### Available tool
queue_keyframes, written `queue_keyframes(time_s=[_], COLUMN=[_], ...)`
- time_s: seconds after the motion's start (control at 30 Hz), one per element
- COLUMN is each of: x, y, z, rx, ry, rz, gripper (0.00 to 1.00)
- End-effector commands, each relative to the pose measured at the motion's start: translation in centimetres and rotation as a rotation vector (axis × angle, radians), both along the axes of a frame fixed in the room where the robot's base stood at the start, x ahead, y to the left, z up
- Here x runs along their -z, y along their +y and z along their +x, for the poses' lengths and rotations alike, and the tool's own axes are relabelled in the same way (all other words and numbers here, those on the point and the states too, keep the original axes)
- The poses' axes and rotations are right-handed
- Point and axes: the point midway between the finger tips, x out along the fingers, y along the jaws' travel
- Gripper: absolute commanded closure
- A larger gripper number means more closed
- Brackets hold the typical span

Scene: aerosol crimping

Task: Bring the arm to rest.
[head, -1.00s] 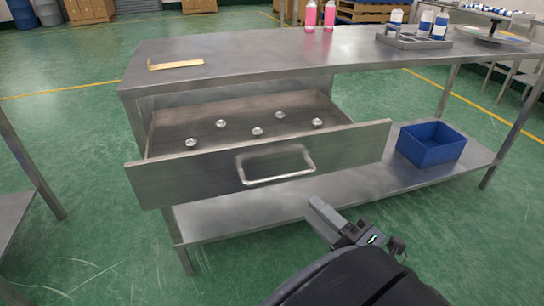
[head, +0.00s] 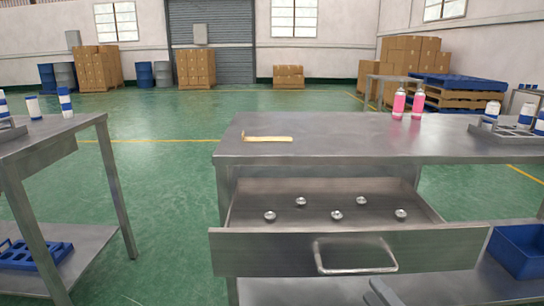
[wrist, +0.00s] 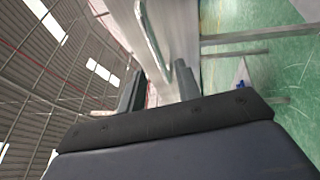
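My gripper (wrist: 160,90) shows in the wrist view with its two dark fingers apart and nothing held between them. The steel drawer handle (wrist: 153,40) lies beyond the fingertips there, and I see no grip on it. In the head view only a grey piece of my gripper (head: 384,292) shows at the bottom edge, below and right of the drawer handle (head: 355,268). The rest of my arm is out of that view. The drawer (head: 240,252) stands pulled open, with several small metal valve cups (head: 336,215) inside.
The steel workbench (head: 370,140) bears a brass-coloured strip (head: 267,139), two pink cans (head: 398,103) and a rack (head: 500,133) of blue-and-white cans. A blue bin (head: 518,252) sits on its lower shelf. Another table (head: 45,140) stands left, with open green floor between.

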Motion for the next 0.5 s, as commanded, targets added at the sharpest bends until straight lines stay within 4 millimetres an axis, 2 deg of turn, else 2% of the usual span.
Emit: queue_keyframes(time_s=[0.5], x=[-0.6], y=[1.3], z=[2.9], rx=[-0.003], ry=[-0.001], rz=[0.001], gripper=[0.68])
